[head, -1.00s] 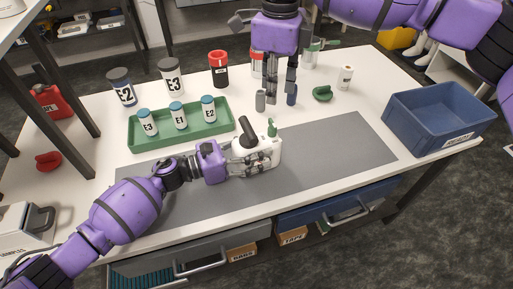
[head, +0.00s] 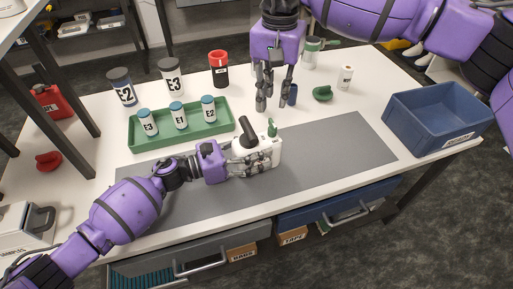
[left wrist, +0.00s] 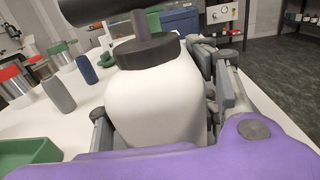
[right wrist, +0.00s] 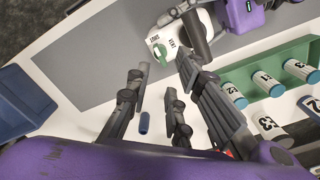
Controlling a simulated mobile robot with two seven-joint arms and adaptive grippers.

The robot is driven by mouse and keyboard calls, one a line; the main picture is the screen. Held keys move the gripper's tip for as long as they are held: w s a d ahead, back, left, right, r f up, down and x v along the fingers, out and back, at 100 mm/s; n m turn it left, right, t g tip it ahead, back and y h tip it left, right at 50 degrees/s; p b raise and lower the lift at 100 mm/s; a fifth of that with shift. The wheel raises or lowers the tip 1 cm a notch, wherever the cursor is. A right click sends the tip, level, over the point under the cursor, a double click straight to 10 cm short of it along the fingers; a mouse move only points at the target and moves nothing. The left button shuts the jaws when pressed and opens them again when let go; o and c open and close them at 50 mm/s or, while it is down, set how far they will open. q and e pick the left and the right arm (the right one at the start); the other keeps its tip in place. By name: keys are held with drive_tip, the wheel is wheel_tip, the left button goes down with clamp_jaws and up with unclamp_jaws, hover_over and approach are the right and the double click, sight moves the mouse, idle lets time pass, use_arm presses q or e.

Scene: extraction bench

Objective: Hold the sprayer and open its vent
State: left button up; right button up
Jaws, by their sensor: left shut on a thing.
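The white sprayer (head: 270,154) stands on the grey mat, with a black top and a green vent part (head: 272,130). In the right wrist view the sprayer (right wrist: 178,32) shows its green vent part (right wrist: 160,53) beside small printed labels. My left gripper (head: 262,167) is shut around the sprayer's white body, which fills the middle of the left wrist view (left wrist: 155,100). My right gripper (head: 275,100) is open and empty, apart from the sprayer and farther back. Its spread fingers (right wrist: 160,82) show in the right wrist view.
A small blue cylinder (head: 293,95) stands by my right fingers. A green tray (head: 158,139) with several labelled bottles lies left of the sprayer. A blue bin (head: 408,122) stands at the right. The mat (head: 340,145) right of the sprayer is clear.

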sight(273, 122)
drive_tip(key=n, duration=0.7)
drive_tip(key=shift+f+n, duration=0.5)
wheel_tip(273, 122, down, 4)
drive_tip(key=shift+r, duration=0.15)
drive_tip(key=shift+w+m, duration=0.1)
drive_tip(key=shift+m, duration=0.4)
drive_tip(key=m, duration=0.3)
drive_tip(key=shift+m, duration=0.4)
drive_tip(key=m, duration=1.4)
drive_tip(key=n, duration=0.9)
drive_tip(key=shift+n, duration=0.3)
drive_tip(key=n, duration=0.3)
drive_tip(key=shift+n, duration=0.4)
drive_tip(key=n, duration=0.5)
wheel_tip(273, 122, down, 5)
drive_tip(key=shift+f, duration=0.15)
